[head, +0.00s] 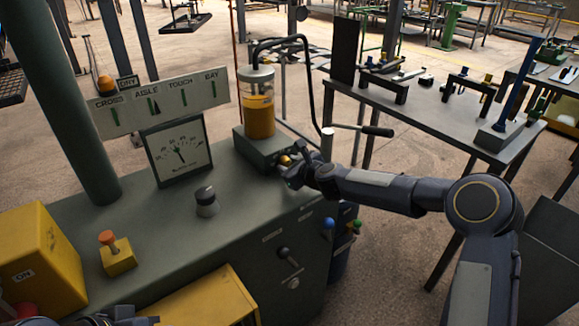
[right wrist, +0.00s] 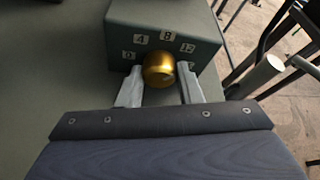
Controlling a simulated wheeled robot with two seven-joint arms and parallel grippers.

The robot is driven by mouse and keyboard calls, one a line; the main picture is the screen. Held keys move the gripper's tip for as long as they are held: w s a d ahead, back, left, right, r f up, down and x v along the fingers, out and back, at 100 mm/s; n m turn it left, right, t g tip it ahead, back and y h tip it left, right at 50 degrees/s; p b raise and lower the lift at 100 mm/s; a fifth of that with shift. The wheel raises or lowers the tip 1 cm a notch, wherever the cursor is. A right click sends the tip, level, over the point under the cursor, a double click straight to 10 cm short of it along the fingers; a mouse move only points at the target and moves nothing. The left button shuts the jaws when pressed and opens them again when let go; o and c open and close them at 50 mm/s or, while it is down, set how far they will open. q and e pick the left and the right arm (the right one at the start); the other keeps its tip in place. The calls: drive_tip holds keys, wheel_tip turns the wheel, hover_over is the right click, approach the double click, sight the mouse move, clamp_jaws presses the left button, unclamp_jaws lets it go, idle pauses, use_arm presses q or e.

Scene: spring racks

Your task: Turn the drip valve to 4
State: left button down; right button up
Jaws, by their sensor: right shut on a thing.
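The drip valve is a round brass knob (right wrist: 159,69) on the front of a grey-green block (right wrist: 150,15) with plates marked 0, 4, 8 and 12 around it. My right gripper (right wrist: 159,88) is shut on the knob, one finger on each side. No pointer on the knob is visible, so I cannot tell its setting. In the head view the knob (head: 286,160) is partly hidden by my right gripper (head: 291,168). Above the block stands a clear reservoir (head: 259,107) with amber oil. Only a dark piece of my left arm shows at the bottom left edge.
The grey-green console (head: 158,226) carries a dial gauge (head: 180,151), a black knob (head: 206,200), an orange-topped button (head: 108,240) and a yellow box (head: 40,260). A lever with a black grip (head: 377,131) lies behind my right wrist. A workbench (head: 430,113) stands at right.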

drive_tip(key=o, duration=1)
drive_tip(key=b+v, duration=0.1)
drive_tip(key=v, duration=0.6)
drive_tip(key=shift+s+d+r, duration=0.15)
drive_tip(key=shift+s+d, duration=0.05)
drive_tip(key=shift+s, duration=0.15)
